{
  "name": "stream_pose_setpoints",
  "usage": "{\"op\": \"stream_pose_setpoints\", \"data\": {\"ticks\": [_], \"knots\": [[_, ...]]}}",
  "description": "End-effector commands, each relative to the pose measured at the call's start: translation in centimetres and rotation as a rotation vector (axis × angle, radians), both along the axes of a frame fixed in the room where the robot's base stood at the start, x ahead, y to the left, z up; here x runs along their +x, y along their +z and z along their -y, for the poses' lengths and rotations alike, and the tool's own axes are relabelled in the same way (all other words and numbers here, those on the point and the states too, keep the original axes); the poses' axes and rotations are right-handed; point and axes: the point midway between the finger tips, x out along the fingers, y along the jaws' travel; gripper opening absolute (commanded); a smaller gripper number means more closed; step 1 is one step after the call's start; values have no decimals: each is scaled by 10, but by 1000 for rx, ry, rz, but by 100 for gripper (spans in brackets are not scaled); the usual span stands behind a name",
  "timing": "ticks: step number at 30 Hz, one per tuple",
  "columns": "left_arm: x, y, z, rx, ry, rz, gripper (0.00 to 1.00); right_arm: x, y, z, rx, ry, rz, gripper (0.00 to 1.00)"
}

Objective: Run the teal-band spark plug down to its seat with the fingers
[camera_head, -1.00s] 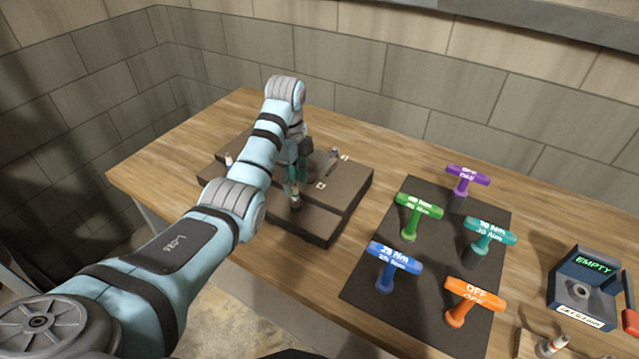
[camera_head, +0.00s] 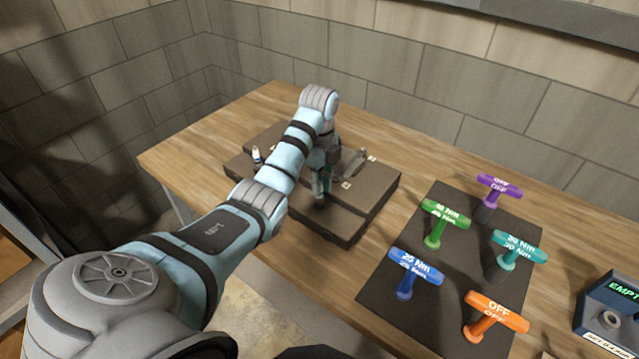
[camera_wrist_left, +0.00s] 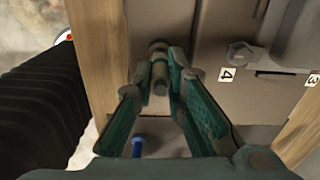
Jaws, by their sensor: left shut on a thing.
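My left gripper (camera_head: 322,190) is over the front part of the dark brown engine block (camera_head: 375,192), pointing down. In the left wrist view its teal fingers (camera_wrist_left: 158,76) are shut on a narrow grey-brown cylinder, which I take as the spark plug (camera_wrist_left: 158,50). Its coloured band cannot be made out, and its lower end is hidden, so I cannot tell how deep it sits. My right gripper is not in view.
Another plug with a white top (camera_head: 256,154) stands at the block's left end. A grey metal part (camera_head: 353,162) lies on the block behind my gripper. A dark mat (camera_head: 440,310) with several coloured T-handles, including a teal one (camera_head: 520,250), lies right of the block.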

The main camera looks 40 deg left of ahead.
Motion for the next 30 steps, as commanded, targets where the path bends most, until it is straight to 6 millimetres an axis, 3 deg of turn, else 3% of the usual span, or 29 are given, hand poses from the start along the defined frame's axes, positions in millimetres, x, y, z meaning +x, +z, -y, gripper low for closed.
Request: {"op": "stream_pose_setpoints", "data": {"ticks": [6, 9, 20, 21, 25, 30], "knots": [[0, -2, 0, -1, -655, -4, 0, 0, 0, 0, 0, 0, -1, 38], [-1, -2, 0, 0, -845, -4, 0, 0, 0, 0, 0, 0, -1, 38], [-1, -2, 0, -1, -889, -5, 0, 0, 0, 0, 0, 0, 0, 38], [-1, -2, 0, -1, -889, -5, 14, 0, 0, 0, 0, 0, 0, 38], [0, -2, 0, -1, -888, -4, 35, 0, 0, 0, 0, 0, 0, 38], [0, -2, 0, 0, -887, -4, 36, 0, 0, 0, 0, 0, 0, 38]]}}
